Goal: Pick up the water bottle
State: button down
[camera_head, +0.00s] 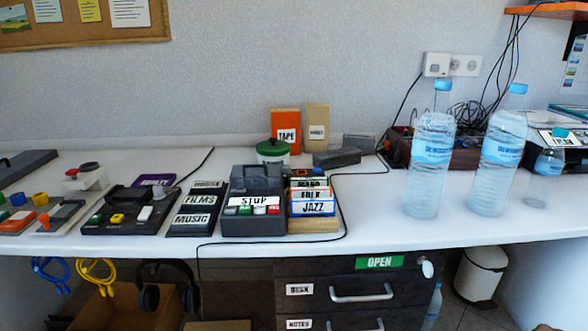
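Two large clear water bottles with blue caps and blue labels stand upright near the front of the white desk. The left bottle (431,178) and the right bottle (493,178) are slightly apart. A smaller clear bottle (547,168) with a blue-green cap stands farther right. Another bottle (433,306) shows partly below the desk, beside the drawers, its lower part out of frame. I cannot tell which bottle the task means. My gripper is not clearly visible in this view.
The white desk (375,222) is clear left of the bottles. A labelled disc box (313,207), black devices and button panels crowd the left. Cables and a dark box (462,158) lie behind the bottles. Drawers (350,291) and a white bin (482,272) are below.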

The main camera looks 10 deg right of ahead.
aim_at(435, 130)
jog(key=u, duration=0.05)
jog(key=k, duration=0.85)
jog(key=z, duration=0.05)
